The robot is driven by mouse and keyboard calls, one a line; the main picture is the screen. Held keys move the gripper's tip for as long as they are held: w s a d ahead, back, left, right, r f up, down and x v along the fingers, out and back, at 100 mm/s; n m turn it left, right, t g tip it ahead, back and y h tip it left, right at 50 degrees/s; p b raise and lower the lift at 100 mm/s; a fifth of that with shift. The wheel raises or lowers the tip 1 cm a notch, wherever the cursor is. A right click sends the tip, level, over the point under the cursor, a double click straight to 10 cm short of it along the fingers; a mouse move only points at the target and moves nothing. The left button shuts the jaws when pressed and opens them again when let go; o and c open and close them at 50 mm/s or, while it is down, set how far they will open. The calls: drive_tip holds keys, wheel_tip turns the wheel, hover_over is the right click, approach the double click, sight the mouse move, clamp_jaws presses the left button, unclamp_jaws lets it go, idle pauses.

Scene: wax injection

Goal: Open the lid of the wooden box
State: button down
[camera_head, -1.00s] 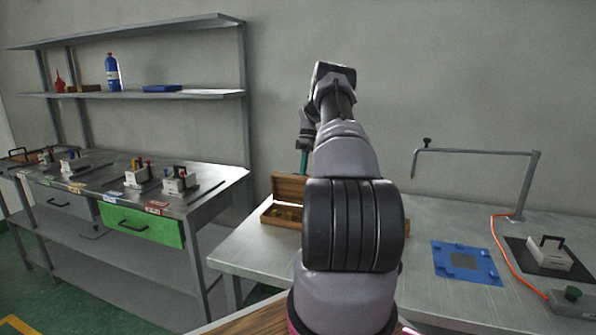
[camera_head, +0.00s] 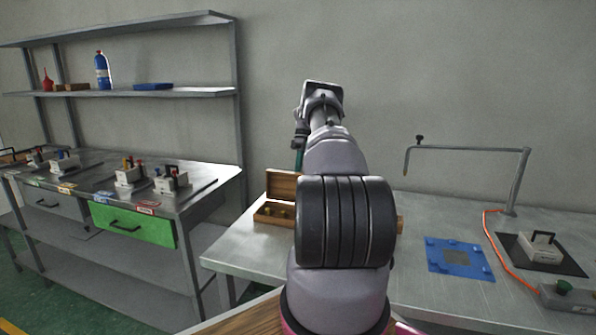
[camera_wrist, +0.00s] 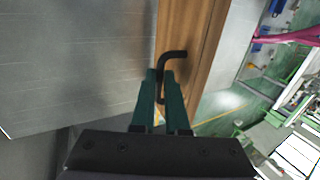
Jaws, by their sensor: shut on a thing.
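The wooden box (camera_head: 272,219) stands on the metal table, left of my arm. Its lid (camera_head: 283,184) is raised, roughly upright at the back, and the open front part shows small yellowish things inside. My arm hides the box's right part. In the wrist view the lid's wooden face (camera_wrist: 200,60) runs from top to centre, with a black bent handle (camera_wrist: 174,54) on it. My gripper (camera_wrist: 161,80) has its teal fingers closed around the handle. In the head view the teal fingers show just above the lid (camera_head: 298,160), mostly hidden by my arm.
On the table to the right are a blue square frame (camera_head: 459,258), a white block with a handle on a dark mat (camera_head: 541,248), an orange cable and a metal stand (camera_head: 520,180). A workbench with a green drawer (camera_head: 132,225) stands left, below a shelf.

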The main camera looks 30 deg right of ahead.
drive_tip(key=c, duration=0.9)
unclamp_jaws()
drive_tip(key=shift+f, duration=0.1)
wheel_tip(320, 180, up, 10)
drive_tip(key=shift+r, duration=0.1)
